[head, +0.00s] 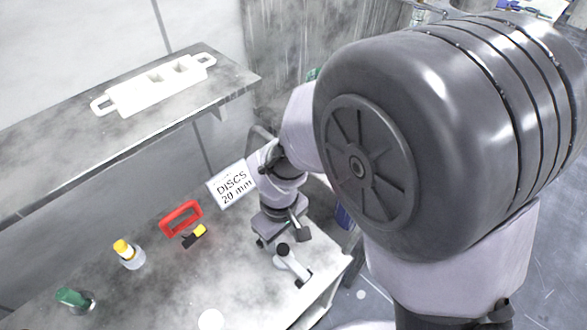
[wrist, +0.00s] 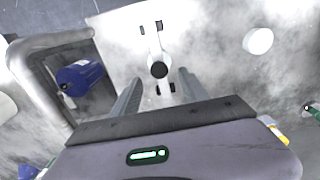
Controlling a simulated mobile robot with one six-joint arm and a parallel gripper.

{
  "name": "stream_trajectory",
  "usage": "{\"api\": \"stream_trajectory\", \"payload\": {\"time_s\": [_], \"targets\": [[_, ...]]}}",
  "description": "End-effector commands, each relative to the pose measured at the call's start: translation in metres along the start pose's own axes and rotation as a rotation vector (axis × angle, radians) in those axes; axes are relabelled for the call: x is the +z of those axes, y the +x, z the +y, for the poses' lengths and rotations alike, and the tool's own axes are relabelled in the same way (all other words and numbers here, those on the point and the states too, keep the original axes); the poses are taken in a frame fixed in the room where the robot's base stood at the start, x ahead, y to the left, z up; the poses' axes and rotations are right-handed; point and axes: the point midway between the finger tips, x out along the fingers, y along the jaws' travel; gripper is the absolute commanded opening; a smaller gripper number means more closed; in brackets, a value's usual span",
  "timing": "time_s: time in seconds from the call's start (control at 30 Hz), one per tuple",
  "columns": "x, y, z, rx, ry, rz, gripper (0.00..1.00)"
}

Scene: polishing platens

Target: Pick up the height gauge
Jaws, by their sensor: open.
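The height gauge, as I take it, is a small white piece with a round black knob (head: 290,263) near the right front of the grey bench. In the wrist view the height gauge (wrist: 154,40) lies ahead of the fingers, its black knob between their tips in the picture. My gripper (head: 283,239) is open and empty, just behind the gauge in the head view. In the wrist view my gripper (wrist: 159,78) has one finger on each side of the knob. I cannot tell the height gap between fingertips and knob.
A white disc (head: 210,319) lies on the bench left of the gauge. A sign reading DISCS 20 mm (head: 233,186), a red handle-shaped frame (head: 181,218), a yellow-capped bottle (head: 129,254) and a green bottle (head: 75,299) stand farther left. A shelf (head: 60,150) overhangs the back.

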Motion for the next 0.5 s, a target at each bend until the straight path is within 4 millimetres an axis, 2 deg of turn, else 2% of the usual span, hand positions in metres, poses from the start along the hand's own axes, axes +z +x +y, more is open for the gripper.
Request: {"api": "stream_trajectory", "payload": {"time_s": [0.03, 0.1, 0.33, 0.5], "targets": [[0.001, 0.02, 0.0, -0.001, 0.001, -0.004, 0.52], [0.001, 0.034, 0.0, 0.0, 0.002, -0.003, 0.52], [-0.001, 0.055, 0.0, 0.0, 0.003, 0.0, 0.52], [-0.002, 0.09, 0.0, -0.001, 0.004, -0.002, 0.52]]}}
